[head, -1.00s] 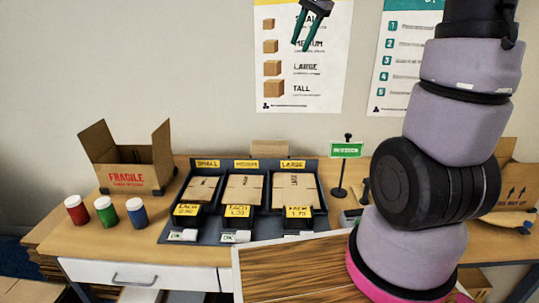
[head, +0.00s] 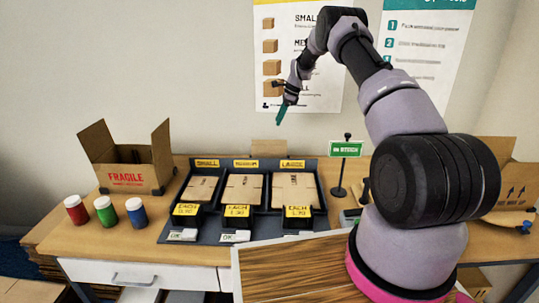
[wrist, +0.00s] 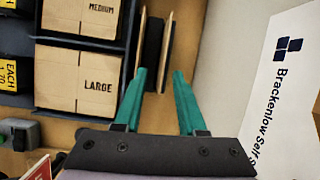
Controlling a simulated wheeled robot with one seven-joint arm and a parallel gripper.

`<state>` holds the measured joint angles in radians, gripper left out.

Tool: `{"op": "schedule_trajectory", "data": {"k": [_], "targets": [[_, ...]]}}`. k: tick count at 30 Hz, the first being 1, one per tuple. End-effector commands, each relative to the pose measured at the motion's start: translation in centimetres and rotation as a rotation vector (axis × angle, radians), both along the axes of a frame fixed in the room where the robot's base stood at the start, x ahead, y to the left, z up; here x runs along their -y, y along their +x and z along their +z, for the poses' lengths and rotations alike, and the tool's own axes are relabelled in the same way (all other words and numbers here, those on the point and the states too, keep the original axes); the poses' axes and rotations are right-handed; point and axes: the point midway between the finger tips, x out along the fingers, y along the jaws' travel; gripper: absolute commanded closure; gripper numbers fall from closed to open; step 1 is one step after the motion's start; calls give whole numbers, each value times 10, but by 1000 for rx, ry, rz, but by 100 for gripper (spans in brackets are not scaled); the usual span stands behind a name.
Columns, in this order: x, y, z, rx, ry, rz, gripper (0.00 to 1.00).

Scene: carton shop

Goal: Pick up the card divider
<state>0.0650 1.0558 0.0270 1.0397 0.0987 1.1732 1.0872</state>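A tan card divider (head: 269,147) stands upright behind the middle of the dark carton tray, against the wall side. In the wrist view thin tan card edges (wrist: 167,42) stand on either side of a dark block; I cannot tell whether they are one piece or two. My gripper (head: 281,114) is above and slightly right of the card in the head view, teal fingers pointing down. In the wrist view my gripper (wrist: 159,74) is open and empty, its fingertips apart and framing the card edges from above. The card's lower part is hidden.
The carton tray (head: 322,222) holds flat cartons labelled small, medium and large. A green sign (head: 346,149) on a black stand is right of it. A FRAGILE box (head: 126,180) and red, green and blue jars (head: 105,211) are at left. The wall is close behind.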

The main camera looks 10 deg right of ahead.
Motion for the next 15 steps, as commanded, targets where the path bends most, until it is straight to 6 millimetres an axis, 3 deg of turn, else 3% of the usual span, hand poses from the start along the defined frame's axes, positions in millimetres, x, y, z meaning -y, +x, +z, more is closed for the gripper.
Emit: {"op": "schedule_trajectory", "data": {"k": [1,4,15], "targets": [[0,3,-19,-19,8,-21,60],[0,7,-40,-44,18,-54,60],[-11,10,-81,-61,24,-74,60]]}}
